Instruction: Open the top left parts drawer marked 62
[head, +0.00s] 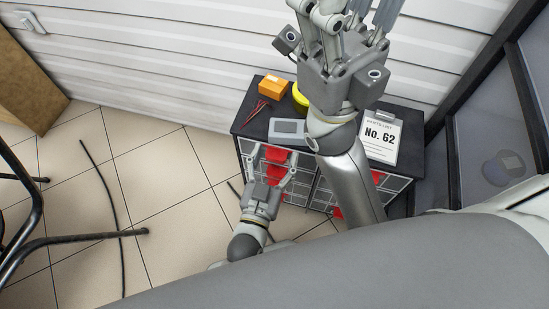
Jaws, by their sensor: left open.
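The parts cabinet (258,129) has a dark top and rows of grey-framed drawers, some showing red at the front. The top left drawer (275,154) shows red and looks closed. Its marking cannot be read. My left gripper (271,155) is open and empty, its two fingers spread in front of the left drawer column, near the top left drawer. Whether they touch it is unclear. My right gripper (340,12) is raised above the cabinet, close to the camera. Its fingertips are cut off at the top, and its arm hides the middle of the cabinet.
On the cabinet top are an orange box (273,86), a red-handled tool (256,111), a grey device (288,129), a yellow item (300,97) and a card reading "No. 62" (381,137). A dark hose (113,210) lies on the tiled floor. Black metal legs (75,241) stand at left.

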